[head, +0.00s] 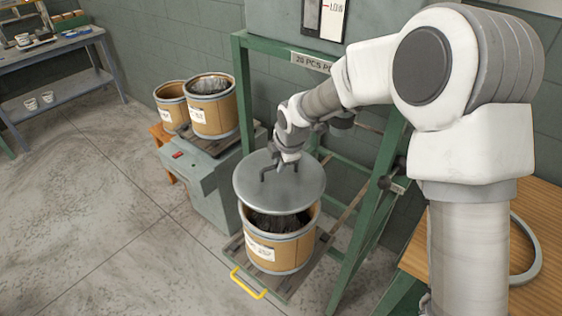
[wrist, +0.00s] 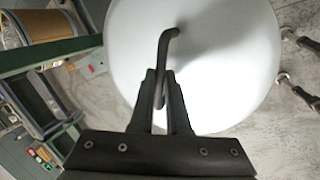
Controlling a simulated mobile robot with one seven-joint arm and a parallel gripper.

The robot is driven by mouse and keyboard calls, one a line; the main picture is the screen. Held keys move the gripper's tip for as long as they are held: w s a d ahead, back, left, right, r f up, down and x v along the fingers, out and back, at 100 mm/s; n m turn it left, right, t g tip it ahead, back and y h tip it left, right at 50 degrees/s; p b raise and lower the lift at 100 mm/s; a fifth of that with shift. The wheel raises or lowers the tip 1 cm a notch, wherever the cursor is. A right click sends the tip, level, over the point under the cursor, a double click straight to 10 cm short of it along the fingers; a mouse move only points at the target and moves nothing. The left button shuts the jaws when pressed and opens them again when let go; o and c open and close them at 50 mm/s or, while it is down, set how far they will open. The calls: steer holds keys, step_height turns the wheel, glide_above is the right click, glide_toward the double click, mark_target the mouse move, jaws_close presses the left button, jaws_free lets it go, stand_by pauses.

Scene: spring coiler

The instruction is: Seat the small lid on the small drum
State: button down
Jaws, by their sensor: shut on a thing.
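A round grey lid (head: 262,197) with a dark bent handle (wrist: 168,42) hangs in my gripper. My gripper (head: 286,163) is shut on the handle, and its two fingers show around it in the wrist view (wrist: 160,82). The lid is above a tan drum (head: 272,252) with a white label, apart from its rim at the front. Dark coiled material (head: 275,222) shows inside the open top. The lid hides the back of the drum's rim. The lid's pale top (wrist: 220,60) fills much of the wrist view.
The drum stands on a low platform with a yellow handle (head: 248,283), inside a green frame (head: 372,190). Two open drums, one larger (head: 212,115) and one smaller (head: 170,107), stand to the left. A wooden bench (head: 490,240) is at right. Floor at left is clear.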

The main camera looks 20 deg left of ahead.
mark_target(282, 182)
steer(key=shift+f+b, duration=2.9)
steer(key=shift+f, duration=1.3)
steer(key=c, duration=0.8)
jaws_free()
steer(key=shift+o, duration=0.2)
steer(key=shift+f, duration=0.1)
steer(key=o, duration=0.5)
steer(key=shift+r, duration=0.2)
